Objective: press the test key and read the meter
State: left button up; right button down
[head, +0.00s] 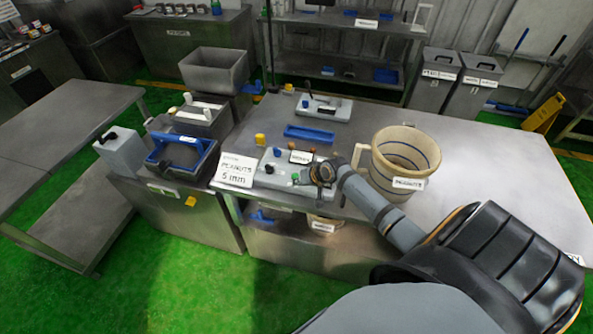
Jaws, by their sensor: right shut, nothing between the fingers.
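A light grey instrument box (272,177) lies near the front edge of the steel table, with a dark display and small knobs on top. A green spot (295,177) shows on it beside my right gripper (306,179). My right gripper is shut and empty, over or at the right end of the box. Whether it touches a key is hidden by the gripper itself. No reading can be made out. A similar grey box (322,106) with a dark display stands farther back. My left gripper is not in view.
A card reading "PEANUTS 5 mm" (236,170) stands left of the box. A large cream tub (402,152) labelled peanuts stands close to the right of my arm. A blue tray (310,134) lies behind the box. The table's right side (500,170) is clear.

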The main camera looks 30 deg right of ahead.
aim_at(297, 176)
jog(key=w+d+r+m+t, duration=0.1)
jog(key=w+d+r, duration=0.2)
jog(key=w+r, duration=0.2)
notch_tip(297, 176, up, 4)
jog(key=shift+w+d+f+m+y+p, duration=0.15)
jog(key=shift+f+m+y+p, duration=0.15)
jog(key=shift+p, duration=0.15)
notch_tip(297, 176, down, 8)
jog(key=b, duration=0.8)
jog(key=shift+f, duration=0.4)
jog(key=shift+f, duration=0.1)
jog(key=shift+f, duration=0.3)
